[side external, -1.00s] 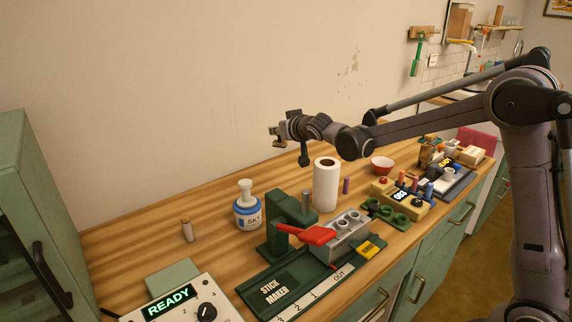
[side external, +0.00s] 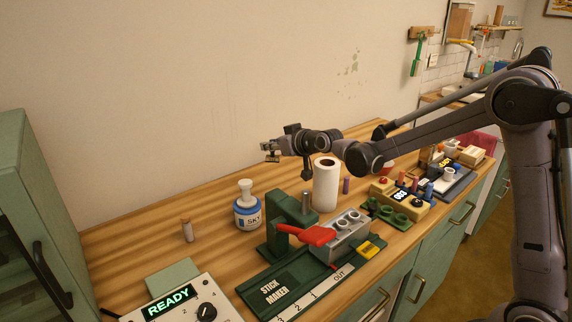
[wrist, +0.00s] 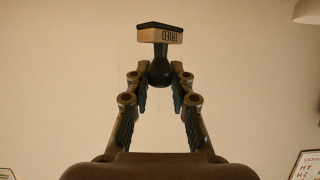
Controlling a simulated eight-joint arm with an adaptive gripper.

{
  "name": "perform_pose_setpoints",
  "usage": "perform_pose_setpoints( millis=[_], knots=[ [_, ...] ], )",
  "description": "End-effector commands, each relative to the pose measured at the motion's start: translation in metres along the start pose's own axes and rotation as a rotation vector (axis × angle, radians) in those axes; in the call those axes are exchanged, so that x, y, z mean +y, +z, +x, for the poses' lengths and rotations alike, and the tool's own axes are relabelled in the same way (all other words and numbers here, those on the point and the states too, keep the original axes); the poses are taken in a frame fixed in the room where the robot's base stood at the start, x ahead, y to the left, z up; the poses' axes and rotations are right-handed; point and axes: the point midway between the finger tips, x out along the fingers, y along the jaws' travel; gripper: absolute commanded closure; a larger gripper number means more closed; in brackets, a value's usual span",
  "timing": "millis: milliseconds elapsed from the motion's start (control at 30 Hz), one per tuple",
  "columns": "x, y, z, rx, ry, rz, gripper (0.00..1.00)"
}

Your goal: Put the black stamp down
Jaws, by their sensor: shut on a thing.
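The black stamp (wrist: 159,68) has a dark rounded handle and a pale tan block with printed letters that appear upside down in the wrist view. A dark pad edges the block's far side. My gripper (wrist: 160,86) is shut on the handle, one finger on each side. In the side view my gripper (side external: 271,148) is in the air above the back of the wooden table (side external: 135,235), near the wall. The stamp is small there and partly merged with the fingers. It does not touch the table.
Below stand a blue-banded SKY jar (side external: 248,213), a green stick maker (side external: 278,240) with red lever, and a white paper roll (side external: 326,185). A small vial (side external: 187,230) stands at left, behind a READY control box (side external: 170,303). Bare wood lies between vial and jar.

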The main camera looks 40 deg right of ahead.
Motion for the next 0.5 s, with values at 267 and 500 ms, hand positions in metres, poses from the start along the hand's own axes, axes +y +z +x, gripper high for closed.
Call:
perform_pose_setpoints(
  millis=[267, 500],
  knots=[
    [0.000, 0.034, 0.014, 0.000, 0.000, 0.000, 1.00],
    [0.000, 0.069, 0.029, 0.000, 0.001, 0.000, 1.00]
  ],
)
